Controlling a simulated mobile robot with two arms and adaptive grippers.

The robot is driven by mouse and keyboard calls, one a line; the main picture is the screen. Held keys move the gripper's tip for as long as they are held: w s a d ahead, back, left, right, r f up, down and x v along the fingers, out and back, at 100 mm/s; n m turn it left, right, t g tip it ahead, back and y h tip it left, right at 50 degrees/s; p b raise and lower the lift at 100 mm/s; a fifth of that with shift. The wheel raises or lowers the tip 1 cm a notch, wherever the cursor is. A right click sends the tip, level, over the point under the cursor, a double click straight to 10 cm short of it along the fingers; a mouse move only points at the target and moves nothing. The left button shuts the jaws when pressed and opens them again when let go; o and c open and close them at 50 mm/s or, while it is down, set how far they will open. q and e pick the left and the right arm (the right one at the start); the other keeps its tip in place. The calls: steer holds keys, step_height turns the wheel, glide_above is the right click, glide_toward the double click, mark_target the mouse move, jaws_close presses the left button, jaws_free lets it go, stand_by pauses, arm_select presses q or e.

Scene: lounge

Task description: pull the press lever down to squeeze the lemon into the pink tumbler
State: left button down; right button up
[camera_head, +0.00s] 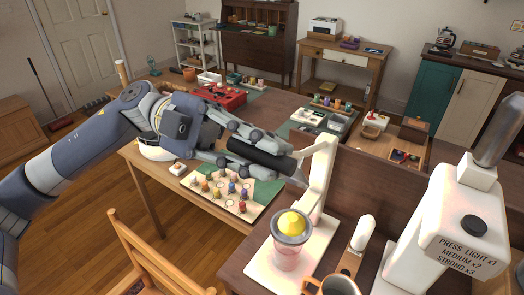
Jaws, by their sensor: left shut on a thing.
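The white lemon press (318,180) stands on the dark counter, its upright column rising behind the cup. A yellow lemon (292,223) sits in a grey cup-shaped strainer on top of the pink tumbler (286,258), on the press's white base. My left gripper (266,158) comes in from the left and is shut on the black press lever (258,153). The lever slopes down slightly to the right and is raised above the lemon. The gripper hides part of the lever. My right gripper is not in view.
A white machine (447,225) with printed press settings stands close on the right. A board of small coloured pieces (228,190) lies on the table to the left.

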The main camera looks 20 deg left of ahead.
arm_select(q)
steer(key=c, duration=1.5)
jaws_free()
steer(key=v, duration=1.2)
stand_by(2.0)
